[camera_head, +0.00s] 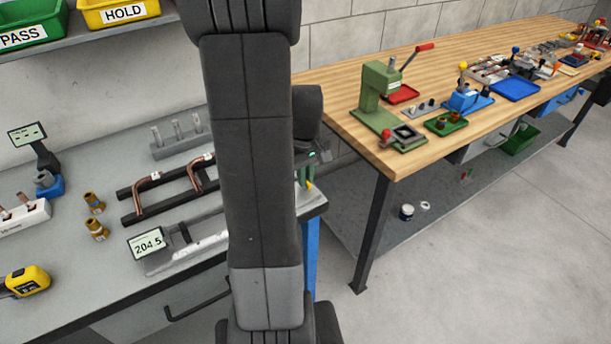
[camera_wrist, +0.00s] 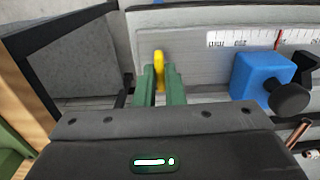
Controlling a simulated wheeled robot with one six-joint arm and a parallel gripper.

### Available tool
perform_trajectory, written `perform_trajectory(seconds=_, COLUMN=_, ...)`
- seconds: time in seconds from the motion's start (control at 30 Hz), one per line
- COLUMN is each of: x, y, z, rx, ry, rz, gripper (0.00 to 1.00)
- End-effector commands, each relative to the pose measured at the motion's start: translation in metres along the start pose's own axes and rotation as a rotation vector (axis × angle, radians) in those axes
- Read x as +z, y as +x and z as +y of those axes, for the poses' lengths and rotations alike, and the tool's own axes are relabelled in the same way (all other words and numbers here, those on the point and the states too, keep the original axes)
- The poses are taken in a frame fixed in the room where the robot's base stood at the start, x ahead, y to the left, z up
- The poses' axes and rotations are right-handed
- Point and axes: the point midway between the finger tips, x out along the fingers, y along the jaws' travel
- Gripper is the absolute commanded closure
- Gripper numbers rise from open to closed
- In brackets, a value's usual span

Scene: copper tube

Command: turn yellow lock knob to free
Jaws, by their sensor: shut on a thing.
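The yellow lock knob (camera_wrist: 159,63) shows in the wrist view as a narrow upright yellow piece in front of a grey metal rail (camera_wrist: 190,65). My gripper (camera_wrist: 160,75) has its green fingers closed on the knob, one on each side. In the head view the yellow knob (camera_head: 309,185) is a small spot beside the green fingers, at the right end of the grey bench. My arm hides most of the fixture there. I cannot tell from these views which lock position the knob is in.
A blue block with a black knob (camera_wrist: 265,78) sits on the rail right of my gripper, by a ruler scale (camera_wrist: 250,40). A display reading 204.5 (camera_head: 147,244) and bent copper tubes (camera_head: 150,185) are on the bench. A wooden table (camera_head: 350,105) stands to the right.

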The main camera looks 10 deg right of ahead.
Motion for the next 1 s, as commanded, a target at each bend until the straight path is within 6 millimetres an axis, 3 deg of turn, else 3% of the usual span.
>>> perform_trajectory(seconds=0.17, x=-0.001, y=-0.001, z=0.0, rx=0.002, ry=-0.001, rz=0.002, gripper=1.0)
perform_trajectory(seconds=0.2, x=-0.001, y=-0.001, z=0.0, rx=0.002, ry=-0.001, rz=0.002, gripper=0.83)
perform_trajectory(seconds=0.3, x=-0.001, y=-0.001, z=0.0, rx=0.001, ry=-0.001, rz=0.001, gripper=0.69)
perform_trajectory(seconds=0.67, x=-0.001, y=-0.007, z=0.0, rx=0.002, ry=0.0, rz=0.002, gripper=0.69)
perform_trajectory(seconds=0.77, x=-0.001, y=-0.02, z=0.001, rx=0.003, ry=0.0, rz=0.004, gripper=0.69)
perform_trajectory(seconds=1.0, x=-0.001, y=-0.075, z=0.001, rx=0.004, ry=0.0, rz=0.006, gripper=0.69)
